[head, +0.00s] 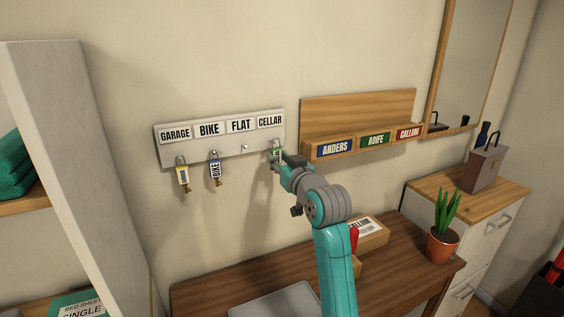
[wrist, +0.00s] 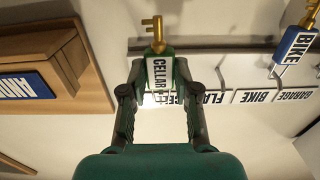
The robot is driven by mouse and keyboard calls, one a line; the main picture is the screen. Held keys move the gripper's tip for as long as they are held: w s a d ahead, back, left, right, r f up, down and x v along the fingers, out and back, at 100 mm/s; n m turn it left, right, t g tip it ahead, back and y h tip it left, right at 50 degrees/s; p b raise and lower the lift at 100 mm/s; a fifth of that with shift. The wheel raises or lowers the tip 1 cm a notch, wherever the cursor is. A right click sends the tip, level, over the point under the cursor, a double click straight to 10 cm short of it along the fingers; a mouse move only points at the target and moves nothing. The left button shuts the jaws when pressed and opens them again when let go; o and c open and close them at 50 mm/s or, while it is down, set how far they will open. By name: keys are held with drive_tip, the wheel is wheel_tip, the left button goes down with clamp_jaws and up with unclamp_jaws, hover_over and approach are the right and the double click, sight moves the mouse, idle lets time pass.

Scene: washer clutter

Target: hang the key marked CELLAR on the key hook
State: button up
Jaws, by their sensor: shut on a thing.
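The CELLAR key has a green tag with a white label and a brass key end. It shows in the wrist view (wrist: 159,70) between the fingertips of my gripper (wrist: 157,90), which is shut on the tag. In the head view the green tag (head: 276,155) is just below the CELLAR label at the right end of the white key board (head: 222,146). My gripper (head: 283,158) reaches it from the lower right. The hook under CELLAR is hidden, so I cannot tell whether the tag's loop is around it.
A yellow-tagged key (head: 183,176) hangs under GARAGE and a blue-tagged key (head: 214,169) under BIKE. The FLAT hook (head: 243,148) is bare. A wooden mail rack (head: 358,115) is right of the board.

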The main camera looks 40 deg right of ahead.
drive_tip(key=shift+w+d+f, duration=0.15)
drive_tip(key=shift+w, duration=0.5)
drive_tip(key=shift+w+d+f, duration=0.15)
drive_tip(key=shift+w+f, duration=0.25)
drive_tip(key=shift+w, duration=0.05)
drive_tip(key=o, duration=1.1)
drive_tip(key=shift+c, duration=0.2)
drive_tip(key=v, duration=1.2)
